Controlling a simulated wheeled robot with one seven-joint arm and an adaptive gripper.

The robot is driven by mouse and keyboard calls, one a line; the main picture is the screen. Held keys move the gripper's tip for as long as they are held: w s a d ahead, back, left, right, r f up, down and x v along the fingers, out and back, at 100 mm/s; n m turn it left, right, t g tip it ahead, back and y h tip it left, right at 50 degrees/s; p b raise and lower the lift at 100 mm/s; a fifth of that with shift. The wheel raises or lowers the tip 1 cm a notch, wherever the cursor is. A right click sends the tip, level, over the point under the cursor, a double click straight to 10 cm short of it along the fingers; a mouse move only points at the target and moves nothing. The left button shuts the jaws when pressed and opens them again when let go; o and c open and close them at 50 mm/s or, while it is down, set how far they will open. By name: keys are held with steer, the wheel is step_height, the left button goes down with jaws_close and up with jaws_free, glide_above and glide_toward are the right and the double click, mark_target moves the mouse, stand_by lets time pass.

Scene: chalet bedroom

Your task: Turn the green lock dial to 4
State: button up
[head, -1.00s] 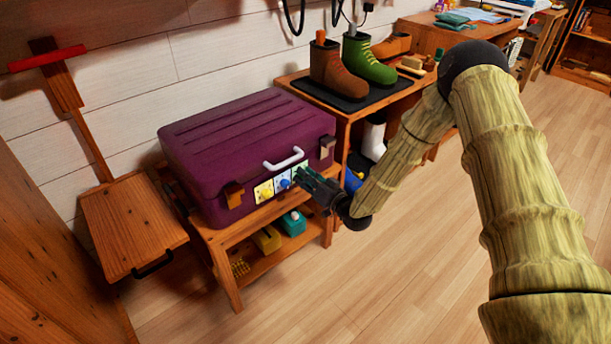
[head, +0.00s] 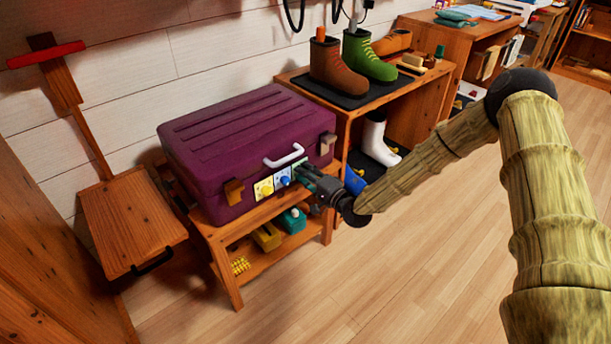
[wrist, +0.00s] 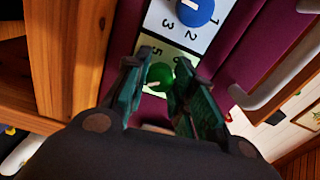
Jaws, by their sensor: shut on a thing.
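The green lock dial (wrist: 160,75) sits on a pale green plate on the front of a purple suitcase (head: 245,150). In the wrist view it lies between the two fingers of my gripper (wrist: 163,63), which is shut on it. In the head view my gripper (head: 303,173) reaches the suitcase front from the right and hides most of the green dial. Part of the dial's scale shows, including a 5; the fingers cover other digits. A small pale mark shows on the dial, but I cannot tell which number it points at.
A blue dial (wrist: 195,10) and a yellow dial (head: 265,189) sit beside the green one. The white suitcase handle (head: 284,158) is just above them. The suitcase rests on a wooden bench (head: 222,236). The floor in front is clear.

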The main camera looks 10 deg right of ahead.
steer(key=shift+f+m+b, duration=0.1)
steer(key=shift+m+b, duration=1.25)
steer(key=shift+m, duration=2.25)
steer(key=o, duration=1.1)
steer(key=shift+c, duration=0.2)
steer(key=v, duration=1.2)
